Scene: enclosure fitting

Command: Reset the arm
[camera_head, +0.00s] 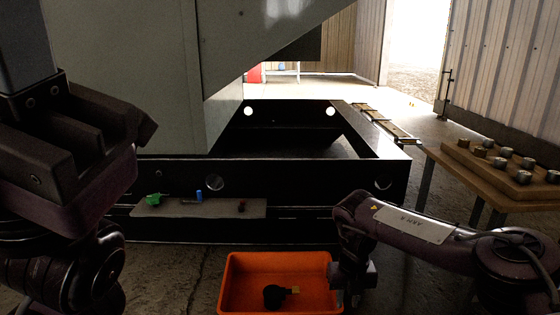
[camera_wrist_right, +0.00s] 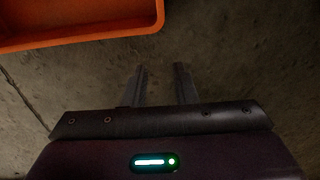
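My right gripper (camera_head: 352,298) hangs at the right side of the orange bin (camera_head: 240,290) in the head view. In the right wrist view, the right gripper's two fingers (camera_wrist_right: 160,82) stand apart with only bare floor between them. The orange bin's edge (camera_wrist_right: 90,40) lies at the upper left there, apart from the fingers. My left arm fills the left of the head view, with dark gripper parts (camera_head: 110,125) seen close up. Its fingertips cannot be made out clearly, nor whether it holds anything.
A black part with a brass-coloured end (camera_head: 275,296) lies in the bin. A grey shelf (camera_head: 220,209) on the black frame (camera_head: 290,170) holds a green item (camera_head: 156,199), a blue item (camera_head: 199,195) and a red item (camera_head: 242,205). A wooden table (camera_head: 470,174) with several metal cylinders stands right.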

